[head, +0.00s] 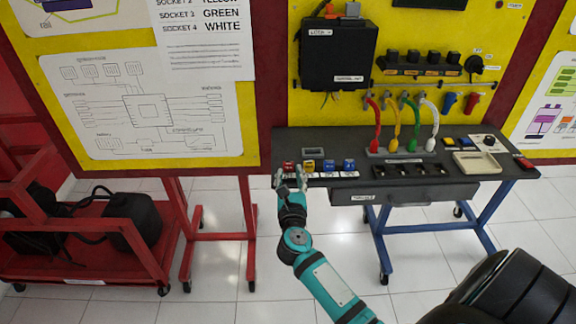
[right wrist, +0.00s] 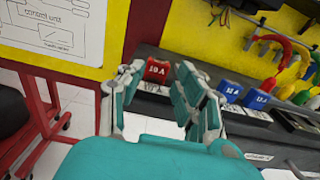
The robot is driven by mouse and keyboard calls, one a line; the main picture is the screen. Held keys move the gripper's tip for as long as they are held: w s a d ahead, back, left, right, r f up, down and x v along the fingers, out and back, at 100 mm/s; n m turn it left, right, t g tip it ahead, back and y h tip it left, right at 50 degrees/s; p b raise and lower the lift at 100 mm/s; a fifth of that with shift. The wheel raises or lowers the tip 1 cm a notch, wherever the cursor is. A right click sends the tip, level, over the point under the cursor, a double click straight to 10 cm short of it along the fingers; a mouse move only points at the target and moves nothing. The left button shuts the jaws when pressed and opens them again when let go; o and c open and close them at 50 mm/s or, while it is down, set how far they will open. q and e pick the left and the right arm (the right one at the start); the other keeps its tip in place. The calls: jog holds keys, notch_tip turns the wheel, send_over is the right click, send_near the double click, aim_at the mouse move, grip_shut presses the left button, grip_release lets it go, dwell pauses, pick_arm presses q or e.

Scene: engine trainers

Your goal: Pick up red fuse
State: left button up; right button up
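The red fuse (head: 289,166) stands at the left end of a row of fuses on the dark tabletop. In the right wrist view the red fuse (right wrist: 157,70) shows between and beyond the fingers, marked "10 A". My right gripper (head: 290,179) is open at the table's front left edge, just in front of the red fuse. In the right wrist view the open gripper (right wrist: 158,90) has one finger on each side of the fuse's line; contact cannot be told. My left gripper is not in view.
A yellow fuse (head: 309,165) and two blue fuses (head: 329,165) (head: 348,164) stand close to the right of the red one. Coloured cables (head: 404,125) rise further right. A red stand (head: 218,236) is at left.

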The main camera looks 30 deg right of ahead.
aim_at(288, 165)
jog(key=p+x, duration=0.1)
jog(key=x, duration=0.4)
jog(key=shift+w+a+r, duration=0.1)
jog(key=shift+r, duration=0.05)
jog(key=shift+w, duration=0.2)
jog(key=c, duration=0.5)
